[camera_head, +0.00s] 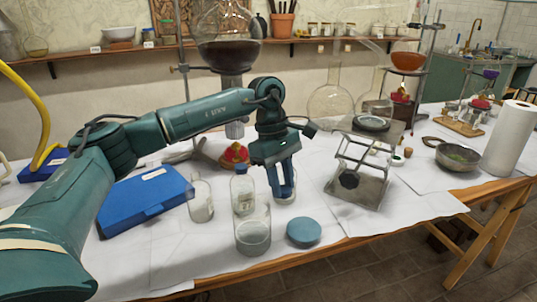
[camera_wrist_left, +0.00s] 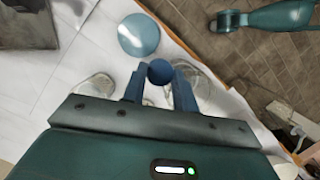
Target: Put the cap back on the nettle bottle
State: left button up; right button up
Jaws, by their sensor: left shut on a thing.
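My left gripper (camera_head: 285,190) points down among clear glass bottles near the table's front. It is shut on a small round dark blue cap, which shows between the fingertips in the left wrist view (camera_wrist_left: 160,72). In the head view the fingers mostly hide the cap. Glass also shows right behind the fingers. I cannot read which is the nettle bottle.
A blue round disc (camera_head: 303,231) lies by the front edge. A blue case (camera_head: 146,196) is at left, a red-topped object (camera_head: 234,154) behind. A wire stand (camera_head: 357,180), a pan (camera_head: 457,157) and a paper roll (camera_head: 508,138) are at right.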

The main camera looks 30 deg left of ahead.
pick_arm(q)
jog(key=shift+s+d+f+m+g+y+b, duration=0.45)
jog(key=shift+s+d+f+m+b, duration=0.9)
jog(key=shift+f+m, duration=1.2)
jog(key=shift+s+d+f+m+g+y+b, duration=0.45)
jog(key=shift+s+d+f+m+b, duration=0.45)
jog(key=shift+s+f+m+b, duration=1)
jog(key=shift+s+d+f+m+g+y+b, duration=0.45)
jog(key=shift+s+d+f+m+b, duration=1)
jog(key=shift+f+m, duration=1.75)
pick_arm(e)
notch_tip(320, 180, down, 8)
jog(key=n, duration=0.1)
jog(key=shift+a+b, duration=0.3)
jog(key=shift+b, duration=0.05)
pick_arm(q)
jog(key=shift+w+a, duration=0.3)
jog(key=shift+w, duration=0.2)
pick_arm(e)
jog(key=shift+f, duration=0.1)
